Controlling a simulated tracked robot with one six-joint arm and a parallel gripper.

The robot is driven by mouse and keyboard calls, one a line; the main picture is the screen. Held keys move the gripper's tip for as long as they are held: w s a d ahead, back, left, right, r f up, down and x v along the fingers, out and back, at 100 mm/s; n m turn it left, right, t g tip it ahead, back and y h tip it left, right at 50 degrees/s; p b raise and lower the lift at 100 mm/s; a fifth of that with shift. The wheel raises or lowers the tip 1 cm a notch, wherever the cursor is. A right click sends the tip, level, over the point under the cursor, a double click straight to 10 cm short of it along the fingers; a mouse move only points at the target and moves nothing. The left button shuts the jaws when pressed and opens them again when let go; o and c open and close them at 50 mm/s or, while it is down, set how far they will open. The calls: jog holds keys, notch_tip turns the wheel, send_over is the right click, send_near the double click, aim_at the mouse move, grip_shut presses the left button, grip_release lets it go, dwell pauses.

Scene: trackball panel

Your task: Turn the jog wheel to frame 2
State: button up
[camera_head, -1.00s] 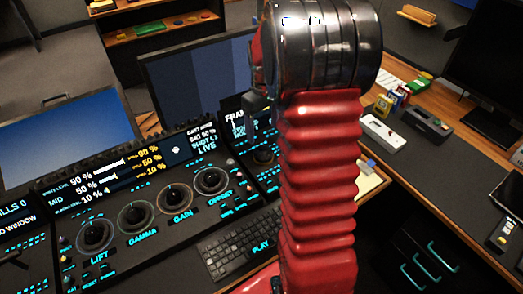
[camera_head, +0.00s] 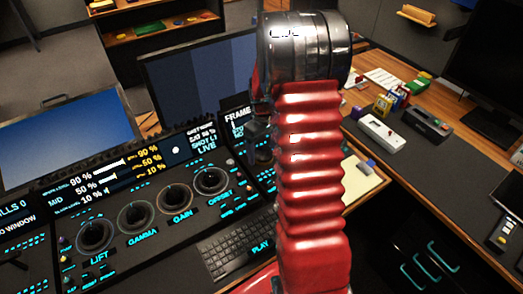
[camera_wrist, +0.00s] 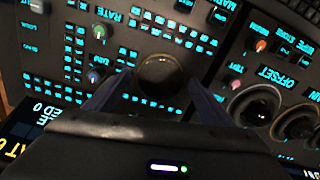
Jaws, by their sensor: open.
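In the wrist view, a dark round wheel with a paler rim (camera_wrist: 160,72), which I take as the jog wheel, sits among cyan-lit keys. My gripper (camera_wrist: 156,82) is open, with one finger on each side of the wheel's near part. I cannot tell whether the fingers touch it.
The OFFSET trackball (camera_wrist: 255,105) is close to the right finger in the wrist view. GAIN (camera_head: 174,200), GAMMA and LIFT trackballs line the panel left of my arm. A keyboard (camera_head: 240,245) lies in front. Small knobs surround the wheel.

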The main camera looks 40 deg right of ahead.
jog(key=shift+c, duration=0.5)
jog(key=c, duration=0.9)
jog(key=shift+a, duration=0.15)
jog(key=shift+c, duration=0.2)
jog(key=shift+m, duration=2.9)
jog(key=o, duration=1)
jog(key=shift+d, duration=0.2)
